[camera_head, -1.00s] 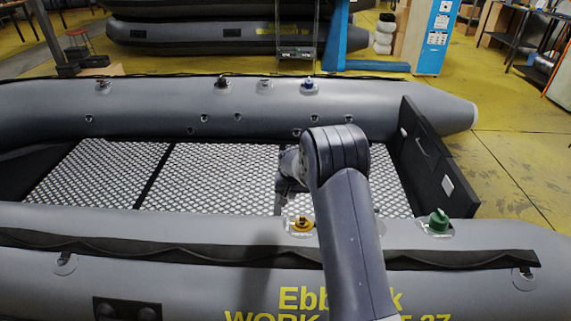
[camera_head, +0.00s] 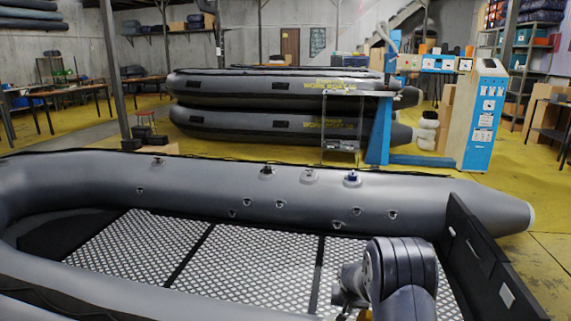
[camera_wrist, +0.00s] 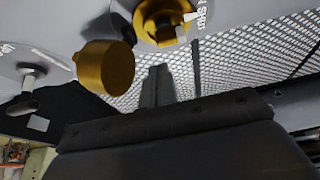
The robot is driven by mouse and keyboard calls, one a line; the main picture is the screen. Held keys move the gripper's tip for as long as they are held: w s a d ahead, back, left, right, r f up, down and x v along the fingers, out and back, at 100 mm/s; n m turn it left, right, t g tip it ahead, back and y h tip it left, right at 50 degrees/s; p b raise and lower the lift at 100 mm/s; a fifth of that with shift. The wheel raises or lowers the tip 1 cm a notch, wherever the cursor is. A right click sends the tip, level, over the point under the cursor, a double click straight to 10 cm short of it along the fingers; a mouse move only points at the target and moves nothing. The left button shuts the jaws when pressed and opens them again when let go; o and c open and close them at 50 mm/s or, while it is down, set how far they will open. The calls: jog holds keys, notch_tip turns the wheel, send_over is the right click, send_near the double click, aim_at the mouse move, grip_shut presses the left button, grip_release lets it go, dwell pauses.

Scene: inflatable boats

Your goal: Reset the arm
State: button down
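My arm (camera_head: 400,275) reaches over the near tube of a grey inflatable boat (camera_head: 130,281) in the head view, bent at the elbow. My gripper (camera_head: 345,300) hangs beyond the elbow, low in the picture, partly hidden by the arm and the frame edge. In the wrist view a dark finger part of my gripper (camera_wrist: 155,88) points up the picture, above the wide dark gripper body. Nothing is visibly held, and the finger gap is not clear. A yellow valve (camera_wrist: 160,18) and a yellow cap (camera_wrist: 105,66) are near it.
The far tube (camera_head: 420,200) carries several valves, one with a blue cap (camera_head: 352,179). A dark transom board (camera_head: 480,250) closes the right end. Stacked boats (camera_head: 270,105), a blue stand (camera_head: 380,130) and a blue-white cabinet (camera_head: 484,115) stand behind. Yellow floor lies between.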

jog(key=w+a+r+p, duration=0.2)
jog(key=a+r, duration=0.3)
jog(key=a, duration=0.1)
jog(key=d+f, duration=0.1)
jog(key=d, duration=0.1)
jog(key=s+d+f+b, duration=0.1)
jog(key=d+f, duration=0.1)
jog(key=s+d+f+b, duration=0.1)
jog(key=f, duration=0.1)
jog(key=shift+d, duration=0.4)
jog(key=shift+a+f+b, duration=0.4)
jog(key=shift+a+f, duration=0.35)
jog(key=shift+f, duration=0.1)
jog(key=shift+a+f, duration=0.25)
jog(key=shift+a, duration=0.2)
jog(key=shift+s, duration=0.15)
